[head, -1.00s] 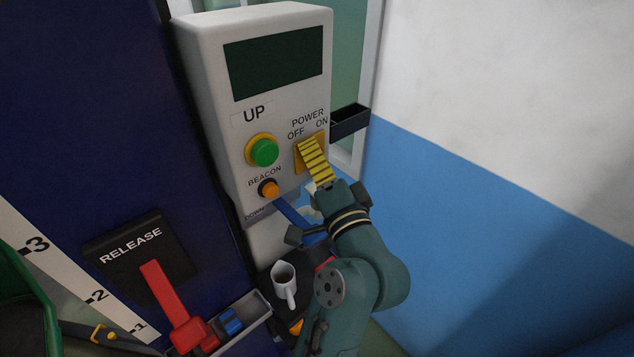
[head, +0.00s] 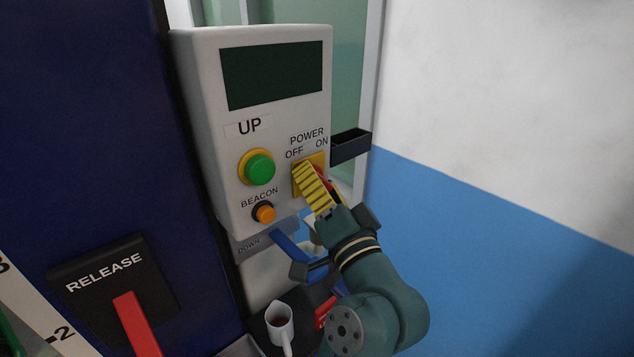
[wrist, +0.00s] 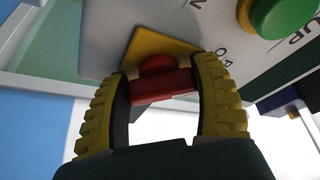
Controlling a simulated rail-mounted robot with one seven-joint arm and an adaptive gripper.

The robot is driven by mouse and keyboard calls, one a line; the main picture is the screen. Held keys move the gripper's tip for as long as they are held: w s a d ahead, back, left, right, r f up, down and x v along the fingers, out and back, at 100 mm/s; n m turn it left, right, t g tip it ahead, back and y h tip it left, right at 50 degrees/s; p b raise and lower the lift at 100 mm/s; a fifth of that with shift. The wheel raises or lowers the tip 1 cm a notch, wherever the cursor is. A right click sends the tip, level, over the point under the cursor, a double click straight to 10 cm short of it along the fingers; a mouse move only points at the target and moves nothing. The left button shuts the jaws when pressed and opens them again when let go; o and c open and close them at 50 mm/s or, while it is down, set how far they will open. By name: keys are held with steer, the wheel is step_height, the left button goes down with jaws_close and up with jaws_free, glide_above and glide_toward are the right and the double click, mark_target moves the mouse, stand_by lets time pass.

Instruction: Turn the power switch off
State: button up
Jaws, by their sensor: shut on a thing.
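The power switch is a red knob (wrist: 160,84) on a yellow plate (wrist: 150,47), at the lower right of the white control panel (head: 215,120). In the head view, the plate (head: 319,159) sits under the labels POWER, OFF and ON. My gripper (head: 314,178) is at the switch, and its yellow ridged finger hides most of the knob. A bit of red shows beside the finger. In the wrist view, my gripper (wrist: 165,76) has one finger on each side of the red knob and is shut on it. I cannot tell whether the knob points to OFF or ON.
Left of the switch are a green UP button (head: 260,170) and an orange BEACON button (head: 265,213). A dark bracket (head: 351,146) juts out at the right.

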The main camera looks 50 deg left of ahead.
steer(key=o, duration=1.2)
steer(key=v, duration=1.2)
steer(key=shift+r, duration=0.1)
